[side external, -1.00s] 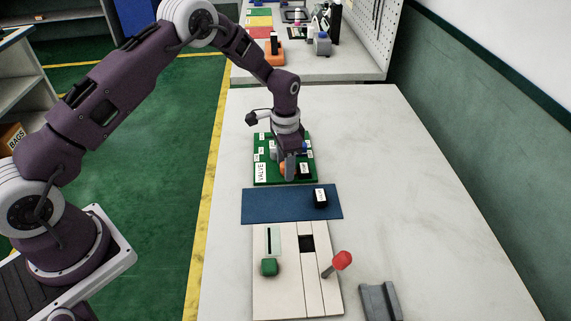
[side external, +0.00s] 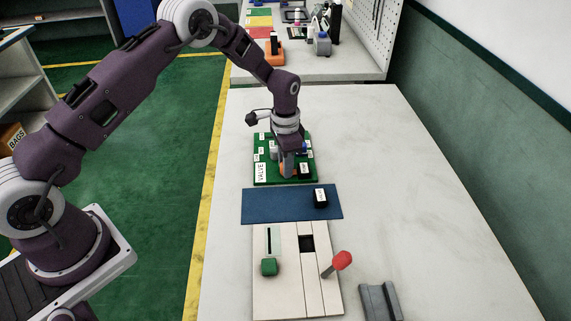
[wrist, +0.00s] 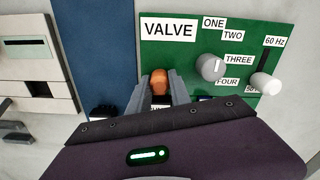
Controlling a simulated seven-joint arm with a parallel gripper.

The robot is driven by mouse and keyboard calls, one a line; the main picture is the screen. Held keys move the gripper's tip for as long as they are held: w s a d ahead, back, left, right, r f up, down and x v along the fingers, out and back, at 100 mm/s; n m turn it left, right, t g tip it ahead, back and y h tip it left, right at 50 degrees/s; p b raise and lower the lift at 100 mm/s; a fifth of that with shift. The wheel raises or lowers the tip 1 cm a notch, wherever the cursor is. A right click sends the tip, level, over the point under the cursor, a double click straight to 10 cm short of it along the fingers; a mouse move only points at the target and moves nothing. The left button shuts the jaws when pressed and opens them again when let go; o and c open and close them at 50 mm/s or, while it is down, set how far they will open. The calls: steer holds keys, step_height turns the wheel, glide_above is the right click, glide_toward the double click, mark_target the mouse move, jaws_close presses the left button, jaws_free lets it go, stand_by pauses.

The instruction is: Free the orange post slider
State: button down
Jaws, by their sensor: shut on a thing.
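An orange rounded knob (wrist: 159,77) stands on the green board (wrist: 290,22) beside the VALVE label. My gripper (wrist: 161,82) has one finger on each side of the knob and is shut on it. In the side view my gripper (side external: 287,166) points down at the near part of the green board (side external: 261,184), and only a sliver of the orange knob (side external: 282,168) shows beside a finger. The base of the knob, and any post or slot under it, are hidden.
A grey dial (wrist: 210,67) and a white slider knob (wrist: 265,84) stand on the same board. A black block (side external: 305,169) is close beside my fingers; another (side external: 320,197) sits on the blue mat (side external: 265,204). A red-tipped lever (side external: 342,260) rises from the white panel nearer the camera.

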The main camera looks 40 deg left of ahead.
stand_by(0.8)
steer(key=shift+s+a, duration=0.95)
steer(key=c, duration=1.2)
jaws_free()
